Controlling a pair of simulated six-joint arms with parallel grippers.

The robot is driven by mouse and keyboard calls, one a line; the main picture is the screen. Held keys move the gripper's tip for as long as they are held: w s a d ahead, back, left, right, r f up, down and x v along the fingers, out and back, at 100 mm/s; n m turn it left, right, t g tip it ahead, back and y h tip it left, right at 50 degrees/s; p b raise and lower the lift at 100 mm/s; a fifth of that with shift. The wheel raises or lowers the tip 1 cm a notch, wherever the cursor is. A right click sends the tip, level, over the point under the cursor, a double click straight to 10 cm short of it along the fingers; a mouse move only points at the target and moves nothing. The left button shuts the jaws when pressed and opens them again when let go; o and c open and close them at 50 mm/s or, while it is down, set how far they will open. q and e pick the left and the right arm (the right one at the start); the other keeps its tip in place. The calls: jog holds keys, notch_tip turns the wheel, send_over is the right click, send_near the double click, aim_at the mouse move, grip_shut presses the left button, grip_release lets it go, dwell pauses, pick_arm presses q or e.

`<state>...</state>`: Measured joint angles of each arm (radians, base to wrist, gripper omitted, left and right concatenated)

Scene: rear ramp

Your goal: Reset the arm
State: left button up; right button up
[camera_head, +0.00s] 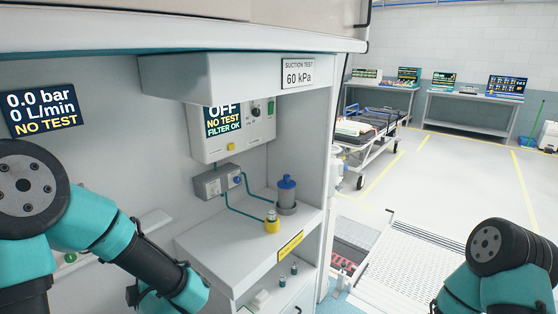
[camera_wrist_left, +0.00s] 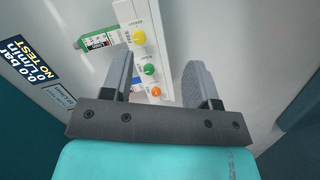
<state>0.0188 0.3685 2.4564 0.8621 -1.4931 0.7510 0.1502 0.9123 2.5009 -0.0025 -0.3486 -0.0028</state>
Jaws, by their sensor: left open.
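My left arm (camera_head: 150,262) comes in from the left in the head view, bent low in front of the white wall unit; its gripper is not visible there. In the left wrist view my left gripper (camera_wrist_left: 160,80) is open, with its two grey fingers apart and nothing held between them. Behind the fingers is a white panel (camera_wrist_left: 143,50) with yellow, green and orange knobs. I cannot tell whether the fingers touch it. My right arm (camera_head: 505,265) shows at the lower right of the head view; its gripper is out of view.
A shelf (camera_head: 215,245) holds a blue-topped canister (camera_head: 287,192) and a yellow fitting (camera_head: 272,222), with tubing up to a suction unit (camera_head: 232,130). A display (camera_head: 43,110) reads 0.0 bar.

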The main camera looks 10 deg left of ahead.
pick_arm(q)
jog(key=w+d+f+m+g+h, duration=0.1)
jog(key=d+f+m+h, duration=0.45)
jog(key=f, duration=0.45)
jog(key=w+d+f+m+g+h, duration=0.1)
jog(key=w+d+f+m+h, duration=0.1)
jog(key=d+f+m+h, duration=0.65)
jog(key=s+d+f+m+g+h, duration=0.1)
jog(key=s+d+f+m+g, duration=0.1)
jog(key=f, duration=0.5)
jog(key=s+d+f+m+g+h, duration=0.1)
jog(key=s+d+f+m+g, duration=0.2)
jog(key=s, duration=0.6)
notch_tip(320, 180, down, 5)
jog(key=m+g, duration=0.2)
jog(key=m, duration=0.1)
jog(key=shift+s+g+h, duration=0.3)
jog(key=shift+h, duration=0.1)
